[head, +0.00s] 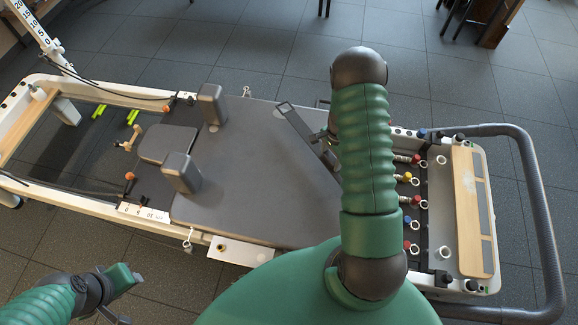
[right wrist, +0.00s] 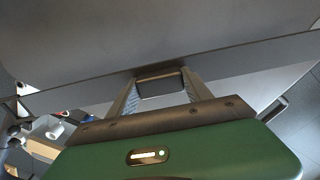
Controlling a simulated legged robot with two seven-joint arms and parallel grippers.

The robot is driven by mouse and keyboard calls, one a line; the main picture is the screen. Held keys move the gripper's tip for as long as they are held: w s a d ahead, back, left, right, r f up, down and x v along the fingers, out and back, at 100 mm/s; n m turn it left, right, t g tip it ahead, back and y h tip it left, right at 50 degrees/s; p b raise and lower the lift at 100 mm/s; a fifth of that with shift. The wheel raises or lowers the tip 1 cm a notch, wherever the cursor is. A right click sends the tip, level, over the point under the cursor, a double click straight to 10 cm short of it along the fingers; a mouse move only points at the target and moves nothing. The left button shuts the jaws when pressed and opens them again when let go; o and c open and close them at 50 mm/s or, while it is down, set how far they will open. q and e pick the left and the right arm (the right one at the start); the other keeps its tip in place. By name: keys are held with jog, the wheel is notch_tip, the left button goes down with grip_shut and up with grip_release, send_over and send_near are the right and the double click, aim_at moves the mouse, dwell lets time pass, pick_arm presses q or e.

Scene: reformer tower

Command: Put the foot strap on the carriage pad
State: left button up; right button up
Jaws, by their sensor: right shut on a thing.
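The grey carriage pad (head: 250,165) lies flat in the middle of the reformer. A long dark grey strap-like piece (head: 297,128), which looks like the foot strap, shows over its right part. My right gripper (head: 325,140) is partly hidden by my forearm and is shut on this piece. In the right wrist view a dark piece (right wrist: 161,84) sits between the fingertips, with the grey pad (right wrist: 150,35) beyond. I cannot tell whether the strap touches the pad. My left gripper (head: 122,290) is at the lower left, away from the reformer; its finger gap is unclear.
Two shoulder rests (head: 181,172) (head: 212,104) and a headrest (head: 167,144) stand at the pad's left end. Springs with coloured ends (head: 408,180), a wooden platform (head: 470,210) and a curved foot bar (head: 535,190) are at the right. The pad's middle is clear.

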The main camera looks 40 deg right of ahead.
jog(key=b, duration=0.2)
send_over(291, 173)
jog(key=shift+a+f, duration=0.1)
jog(key=shift+f, duration=0.3)
jog(key=f, duration=0.1)
jog(key=f+b, duration=0.1)
jog(key=f, duration=0.2)
jog(key=shift+d, duration=0.25)
jog(key=shift+a+r, duration=0.1)
jog(key=shift+r, duration=0.1)
jog(key=o, duration=1.6)
jog(key=shift+a, duration=0.1)
jog(key=shift+c, duration=0.2)
jog(key=shift+r, duration=0.1)
